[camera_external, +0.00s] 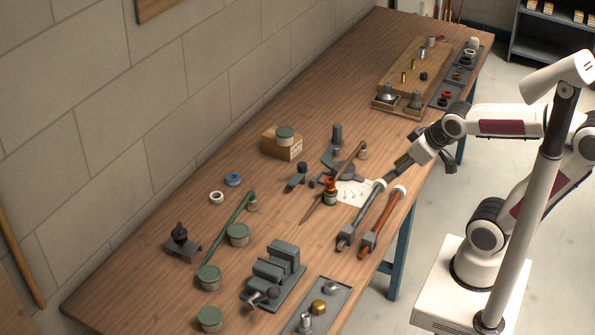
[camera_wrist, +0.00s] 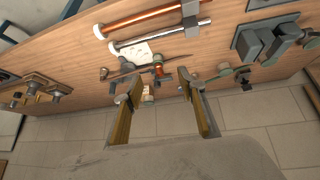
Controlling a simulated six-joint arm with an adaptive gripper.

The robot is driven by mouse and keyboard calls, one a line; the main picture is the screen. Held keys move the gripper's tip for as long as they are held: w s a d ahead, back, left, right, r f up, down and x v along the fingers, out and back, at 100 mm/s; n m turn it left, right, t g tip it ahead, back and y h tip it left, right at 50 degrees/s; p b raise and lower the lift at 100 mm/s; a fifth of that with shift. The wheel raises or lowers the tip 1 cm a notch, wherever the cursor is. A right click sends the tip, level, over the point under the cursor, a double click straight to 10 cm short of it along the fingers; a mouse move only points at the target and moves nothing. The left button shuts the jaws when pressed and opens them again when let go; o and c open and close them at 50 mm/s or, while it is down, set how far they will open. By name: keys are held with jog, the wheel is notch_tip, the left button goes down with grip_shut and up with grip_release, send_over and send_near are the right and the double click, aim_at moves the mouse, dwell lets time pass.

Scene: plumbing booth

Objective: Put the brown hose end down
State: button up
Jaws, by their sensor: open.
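The brown hose (camera_external: 350,159) is a thin brown length slanting across the middle of the wooden bench, past an orange-topped fitting (camera_external: 330,188). A grey cylindrical piece sits by its far end. In the wrist view the hose (camera_wrist: 126,72) shows beyond the fingertips, partly hidden by the fitting (camera_wrist: 158,69). I cannot tell whether its whole length touches the bench. My gripper (camera_external: 413,163) is above the bench's right edge, apart from the hose. In the wrist view my gripper (camera_wrist: 160,83) has its fingers wide apart with nothing between them.
A green hose (camera_external: 226,229), several green-lidded jars and a grey vise (camera_external: 274,275) are on the near half. A wooden board (camera_external: 411,73) is at the far end.

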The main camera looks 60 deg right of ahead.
jog(key=s+a+r+n+g+y, duration=0.1)
jog(key=s+a, duration=0.4)
jog(key=s, duration=0.2)
dwell(1.2)
